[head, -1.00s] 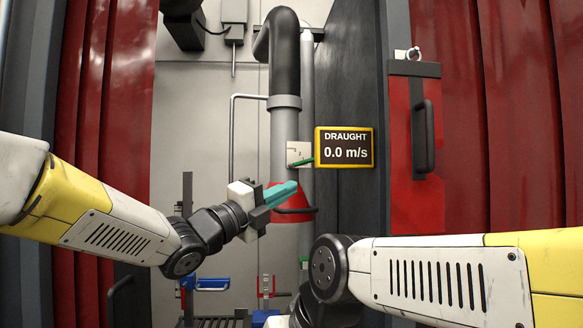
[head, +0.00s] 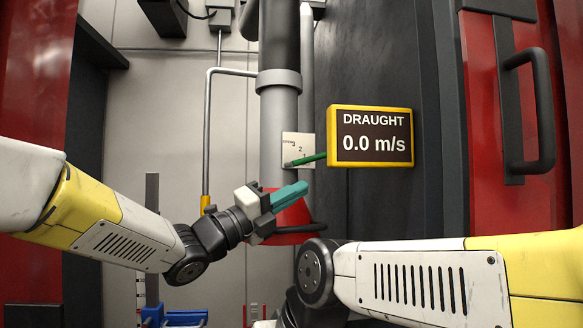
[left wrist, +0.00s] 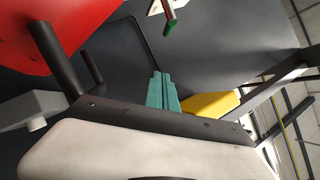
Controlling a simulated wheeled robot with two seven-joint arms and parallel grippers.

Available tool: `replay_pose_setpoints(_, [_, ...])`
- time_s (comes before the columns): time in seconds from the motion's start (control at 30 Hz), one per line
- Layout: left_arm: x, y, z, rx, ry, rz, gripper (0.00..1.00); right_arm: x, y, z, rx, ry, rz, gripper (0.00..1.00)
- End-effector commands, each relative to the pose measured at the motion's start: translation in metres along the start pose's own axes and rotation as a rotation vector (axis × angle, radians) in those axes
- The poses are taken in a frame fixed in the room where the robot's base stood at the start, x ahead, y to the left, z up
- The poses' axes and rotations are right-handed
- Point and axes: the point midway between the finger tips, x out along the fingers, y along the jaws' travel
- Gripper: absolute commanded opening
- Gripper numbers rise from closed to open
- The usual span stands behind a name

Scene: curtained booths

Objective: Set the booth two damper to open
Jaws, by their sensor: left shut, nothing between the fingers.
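The damper's green lever (head: 308,160) sticks out to the right and slightly up from a white plate (head: 298,146) on the grey duct (head: 278,130). The plate bears small marks, including a 2. The yellow-framed draught display (head: 370,137) beside it reads 0.0 m/s. My left gripper (head: 300,190), with teal fingers, is shut and empty, just below the lever and apart from it, in front of the red hood (head: 290,218). In the left wrist view the teal fingertips (left wrist: 162,76) are closed together and the green lever end (left wrist: 171,27) shows above them. My right gripper is not visible.
A red panel with a black handle (head: 530,110) is at the right. The hood has a dark bar handle (head: 305,228). A thin grey pipe (head: 209,130) runs left of the duct. Blue fittings (head: 175,318) are low down. Red curtains (head: 35,120) hang at the left.

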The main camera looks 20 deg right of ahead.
Motion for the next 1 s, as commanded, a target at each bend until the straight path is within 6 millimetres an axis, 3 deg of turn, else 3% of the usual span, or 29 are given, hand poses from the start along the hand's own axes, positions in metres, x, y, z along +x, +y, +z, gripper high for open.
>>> replay_pose_setpoints(0.23, [0.023, 0.0, -0.001, 0.0, 0.003, -0.001, 0.0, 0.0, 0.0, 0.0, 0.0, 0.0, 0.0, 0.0])
replay_pose_setpoints(0.6, [0.101, 0.0, -0.002, -0.001, 0.003, -0.002, 0.0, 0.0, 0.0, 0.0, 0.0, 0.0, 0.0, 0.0])
replay_pose_setpoints(0.8, [0.107, 0.0, 0.028, 0.001, -0.002, 0.0, 0.0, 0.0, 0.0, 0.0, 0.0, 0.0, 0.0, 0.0])
replay_pose_setpoints(1.0, [0.11, 0.0, 0.038, -0.001, -0.001, 0.0, 0.0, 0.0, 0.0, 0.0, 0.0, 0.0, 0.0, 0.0])
